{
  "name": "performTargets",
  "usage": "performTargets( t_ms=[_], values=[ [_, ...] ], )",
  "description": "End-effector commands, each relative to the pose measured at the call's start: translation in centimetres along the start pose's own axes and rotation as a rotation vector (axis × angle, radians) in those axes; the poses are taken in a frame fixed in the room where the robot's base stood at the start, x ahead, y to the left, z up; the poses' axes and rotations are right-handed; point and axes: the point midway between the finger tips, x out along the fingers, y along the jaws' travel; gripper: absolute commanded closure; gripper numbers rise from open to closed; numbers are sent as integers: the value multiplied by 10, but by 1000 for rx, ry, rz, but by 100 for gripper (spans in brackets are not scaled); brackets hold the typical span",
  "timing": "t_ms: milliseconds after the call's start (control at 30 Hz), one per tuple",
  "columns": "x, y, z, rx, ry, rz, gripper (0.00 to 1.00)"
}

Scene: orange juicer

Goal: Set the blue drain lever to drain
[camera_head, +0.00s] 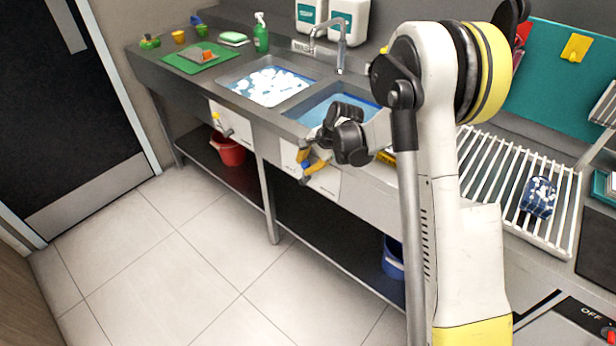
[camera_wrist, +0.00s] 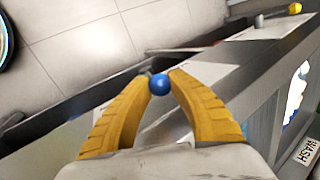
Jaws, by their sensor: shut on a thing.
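The blue drain lever shows in the wrist view as a round blue knob (camera_wrist: 159,85) between my two yellow fingertips. My gripper (camera_head: 307,170) is in front of the sink's front panel, below the right basin (camera_head: 330,98), which holds blue water. Its fingers are closed in on the knob. The lever's shaft and its pivot are hidden, so I cannot tell its exact setting. In the head view the knob is largely covered by my fingers.
A second lever with a yellow knob (camera_head: 217,117) is on the left panel, below the foamy left basin (camera_head: 266,82). A red bucket (camera_head: 228,150) and a blue bucket (camera_head: 392,262) stand on the lower shelf. The tiled floor (camera_head: 165,260) in front is clear.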

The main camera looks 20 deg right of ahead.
Motion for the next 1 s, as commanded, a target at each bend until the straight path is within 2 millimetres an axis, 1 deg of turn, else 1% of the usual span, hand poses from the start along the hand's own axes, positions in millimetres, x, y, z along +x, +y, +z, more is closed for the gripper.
performTargets(
  t_ms=[100,300,867,900,967,1000],
  values=[
    [2,4,-1,0,-11,-62,100],
    [0,8,-1,-3,-22,-130,100],
    [-2,10,-1,-5,-27,-157,100],
    [-2,10,-1,-5,-27,-157,69],
    [-2,10,-1,-5,-26,-157,52],
    [-2,10,-1,-5,-26,-157,52]
  ],
)
